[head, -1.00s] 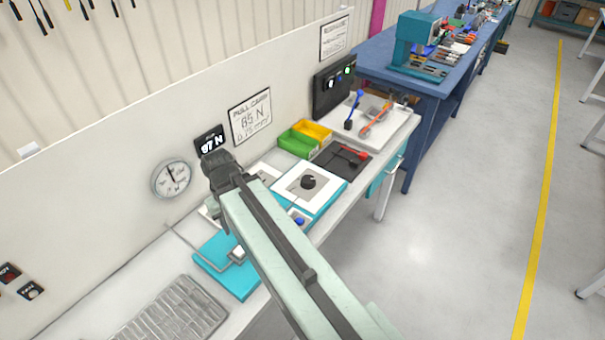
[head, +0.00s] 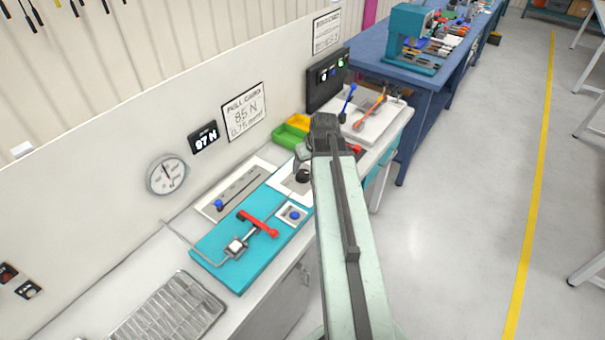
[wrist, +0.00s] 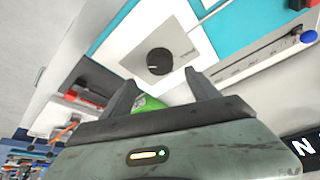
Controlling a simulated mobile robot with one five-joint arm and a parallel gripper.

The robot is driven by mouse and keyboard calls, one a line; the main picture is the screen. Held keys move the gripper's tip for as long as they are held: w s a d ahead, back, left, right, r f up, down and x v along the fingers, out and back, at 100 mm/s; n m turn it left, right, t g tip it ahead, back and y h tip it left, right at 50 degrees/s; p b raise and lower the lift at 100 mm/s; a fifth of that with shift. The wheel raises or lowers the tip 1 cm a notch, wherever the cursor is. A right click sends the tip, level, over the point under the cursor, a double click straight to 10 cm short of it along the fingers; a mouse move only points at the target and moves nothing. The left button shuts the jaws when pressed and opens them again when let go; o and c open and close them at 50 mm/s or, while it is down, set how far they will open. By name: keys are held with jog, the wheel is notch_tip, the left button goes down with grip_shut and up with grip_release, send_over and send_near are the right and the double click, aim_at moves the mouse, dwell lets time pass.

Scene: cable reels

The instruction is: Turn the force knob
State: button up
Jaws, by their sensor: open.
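The force knob (wrist: 159,61) is a round black knob with a pale pointer mark, on a white plate (wrist: 128,50) with a teal border. In the head view the knob (head: 302,176) is partly hidden beside my arm. My gripper (wrist: 160,88) is open and empty, its two dark fingers apart, with the knob between and beyond their tips in the wrist view. I cannot tell the gap to the knob. In the head view my gripper (head: 304,152) is mostly hidden by my wrist. The display (head: 204,137) reads 97 N. The pull card (head: 244,112) says 85 N, 0.75 mm².
A teal fixture (head: 222,262) with a red lever (head: 258,224) and a blue button (head: 294,215) lies left of the knob. Green and yellow bins (head: 287,138) stand behind. A round gauge (head: 167,175) is on the back panel.

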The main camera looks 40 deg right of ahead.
aim_at(303, 174)
jog(key=b+x, duration=0.6)
jog(key=x, duration=0.1)
jog(key=shift+f, duration=0.3)
jog(key=shift+r, duration=0.1)
